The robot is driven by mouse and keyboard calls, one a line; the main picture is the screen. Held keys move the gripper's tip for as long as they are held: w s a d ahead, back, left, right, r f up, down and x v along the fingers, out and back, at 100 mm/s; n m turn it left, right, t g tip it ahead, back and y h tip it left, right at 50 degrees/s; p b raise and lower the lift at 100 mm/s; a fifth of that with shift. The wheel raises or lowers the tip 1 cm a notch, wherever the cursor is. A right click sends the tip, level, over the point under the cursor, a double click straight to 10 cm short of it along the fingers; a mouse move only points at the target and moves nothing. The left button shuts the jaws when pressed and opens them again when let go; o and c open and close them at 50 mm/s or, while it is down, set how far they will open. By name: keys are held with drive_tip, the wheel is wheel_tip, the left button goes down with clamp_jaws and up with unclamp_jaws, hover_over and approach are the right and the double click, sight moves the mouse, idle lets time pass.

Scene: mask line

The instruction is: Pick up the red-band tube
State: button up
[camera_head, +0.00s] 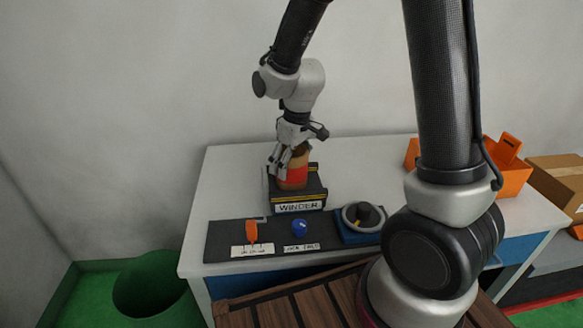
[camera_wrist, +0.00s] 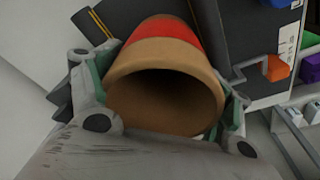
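The red-band tube (camera_head: 292,176) is a tan cardboard tube with a wide red band. In the head view it stands on the black winder (camera_head: 298,206), and my gripper (camera_head: 280,160) is at its upper left side. In the wrist view the tube (camera_wrist: 165,85) faces me with its dark open end. My gripper's fingers (camera_wrist: 168,100) lie on both sides of it, with their teal pads against its wall. The tube fills the gap between them. The fingertips are partly hidden behind the tube. I see no clear gap between the tube and the winder.
Orange bins (camera_head: 512,178) and a cardboard box (camera_head: 558,178) are at the right. A green bin (camera_head: 150,290) stands at lower left.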

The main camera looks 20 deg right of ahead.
drive_tip(key=shift+c, duration=1.4)
